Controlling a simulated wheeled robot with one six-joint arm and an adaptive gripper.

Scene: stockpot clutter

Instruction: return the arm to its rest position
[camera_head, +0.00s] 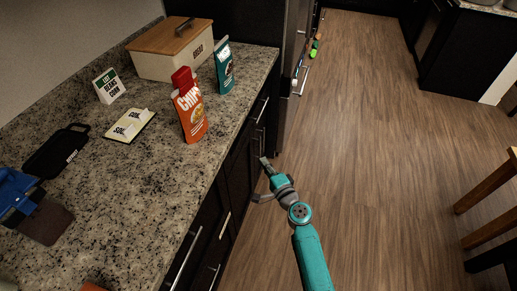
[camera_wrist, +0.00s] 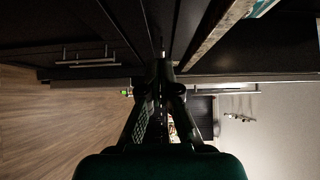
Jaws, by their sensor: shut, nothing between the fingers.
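My teal arm (camera_head: 312,258) reaches out over the wood floor, beside the front of the dark cabinets. My gripper (camera_head: 265,163) is at its far end, below the counter's edge and close to the cabinet handles. In the wrist view my gripper (camera_wrist: 163,70) has its dark fingers drawn together at the tips, with nothing held. Whether the tips touch the cabinet front cannot be told.
The granite counter (camera_head: 150,190) on the left bears a bread box (camera_head: 170,55), an orange chips bag (camera_head: 189,110), a teal bag (camera_head: 224,68), a small sign (camera_head: 109,86) and a black tray (camera_head: 55,150). A wooden stool (camera_head: 487,187) stands right. The floor (camera_head: 370,150) between is clear.

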